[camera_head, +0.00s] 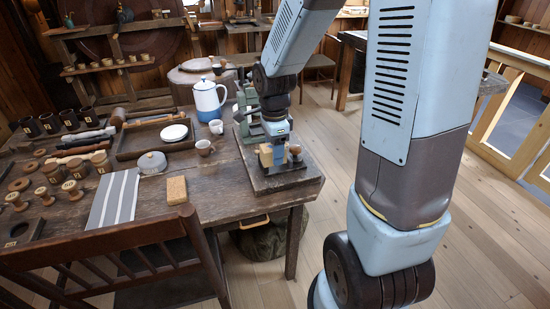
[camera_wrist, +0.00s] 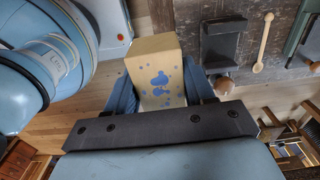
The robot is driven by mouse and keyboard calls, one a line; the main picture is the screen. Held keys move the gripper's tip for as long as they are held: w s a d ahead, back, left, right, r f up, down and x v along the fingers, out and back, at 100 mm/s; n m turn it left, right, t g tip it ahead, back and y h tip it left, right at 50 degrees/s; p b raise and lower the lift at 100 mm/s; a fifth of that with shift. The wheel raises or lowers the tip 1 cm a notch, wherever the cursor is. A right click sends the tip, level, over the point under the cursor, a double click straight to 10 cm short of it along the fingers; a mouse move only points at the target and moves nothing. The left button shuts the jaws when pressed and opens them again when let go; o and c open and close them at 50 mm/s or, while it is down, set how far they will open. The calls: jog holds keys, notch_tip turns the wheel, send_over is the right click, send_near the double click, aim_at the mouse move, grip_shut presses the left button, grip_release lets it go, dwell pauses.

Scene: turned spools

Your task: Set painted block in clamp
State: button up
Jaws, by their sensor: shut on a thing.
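The painted block (camera_wrist: 157,75) is pale wood with blue blotches on the face towards the wrist camera. My gripper (camera_wrist: 160,92) is shut on it, with a blue finger on each side. In the head view my gripper (camera_head: 277,145) is low over the wooden board at the table's right end, and the block (camera_head: 265,155) shows at its left. In the head view my gripper partly hides this fixture; whether the block touches anything is unclear.
A green vise (camera_head: 244,103) stands behind my gripper. A chair (camera_head: 120,245) stands at the table's front. Spools and jars crowd the left.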

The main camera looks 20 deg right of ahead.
jog(key=w+d+f, duration=0.1)
jog(key=w+f, duration=0.1)
jog(key=w, duration=0.1)
jog(key=w+d+f, duration=0.2)
jog(key=w+f, duration=0.1)
jog(key=w, duration=0.1)
jog(key=w+d+f, duration=0.1)
jog(key=w+f, duration=0.2)
jog(key=w, duration=0.1)
jog(key=shift+d, duration=0.2)
jog(key=shift+w+d+f, duration=0.15)
jog(key=shift+w+f, duration=0.45)
jog(key=shift+f, duration=0.15)
jog(key=shift+w+f, duration=0.1)
jog(key=shift+f, duration=1.45)
jog(key=o, duration=1.2)
jog(key=shift+f, duration=0.1)
